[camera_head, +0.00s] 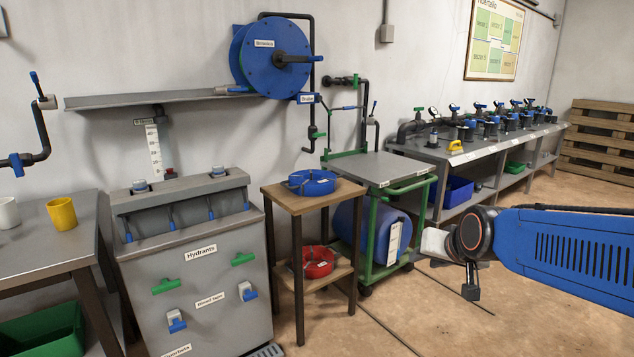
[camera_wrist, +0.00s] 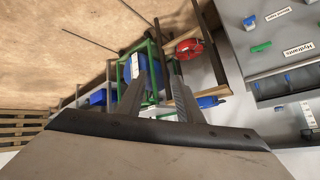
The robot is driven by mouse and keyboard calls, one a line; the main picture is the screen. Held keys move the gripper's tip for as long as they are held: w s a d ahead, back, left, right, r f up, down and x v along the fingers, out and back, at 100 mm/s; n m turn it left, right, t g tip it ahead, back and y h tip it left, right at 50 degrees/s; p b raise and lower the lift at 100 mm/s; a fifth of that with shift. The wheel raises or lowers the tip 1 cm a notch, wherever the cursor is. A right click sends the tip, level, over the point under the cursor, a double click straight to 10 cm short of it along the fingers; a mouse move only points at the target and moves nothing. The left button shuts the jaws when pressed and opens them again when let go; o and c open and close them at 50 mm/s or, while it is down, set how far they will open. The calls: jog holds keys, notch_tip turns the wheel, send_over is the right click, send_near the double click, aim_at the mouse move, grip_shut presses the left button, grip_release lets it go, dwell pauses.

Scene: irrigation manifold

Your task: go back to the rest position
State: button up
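My arm's blue link (camera_head: 570,252) reaches in from the right in the head view. My gripper (camera_head: 470,290) hangs at its end, in front of the green cart and above the floor. In the wrist view the two dark fingers of my gripper (camera_wrist: 156,78) stand apart with a gap between them. Nothing is held between them. The wrist picture is turned over, with the floor at the top.
A grey hydrant cabinet (camera_head: 196,265) stands at the left. Beside it a wooden stand (camera_head: 325,195) carries a blue coil (camera_head: 312,182) and, below, a red coil (camera_head: 318,262). A green cart (camera_head: 376,225) and a long valve bench (camera_head: 432,150) stand behind. The floor at front right is clear.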

jog(key=s+d+f+n+g, duration=0.1)
jog(key=s+f+g, duration=0.1)
jog(key=s, duration=1)
jog(key=s+d+f+n+g+h, duration=0.1)
jog(key=s+f, duration=0.3)
jog(key=s, duration=0.7)
jog(key=shift+s+d+n+g, duration=0.3)
jog(key=shift+s+d+g, duration=0.1)
jog(key=shift+d+g, duration=0.35)
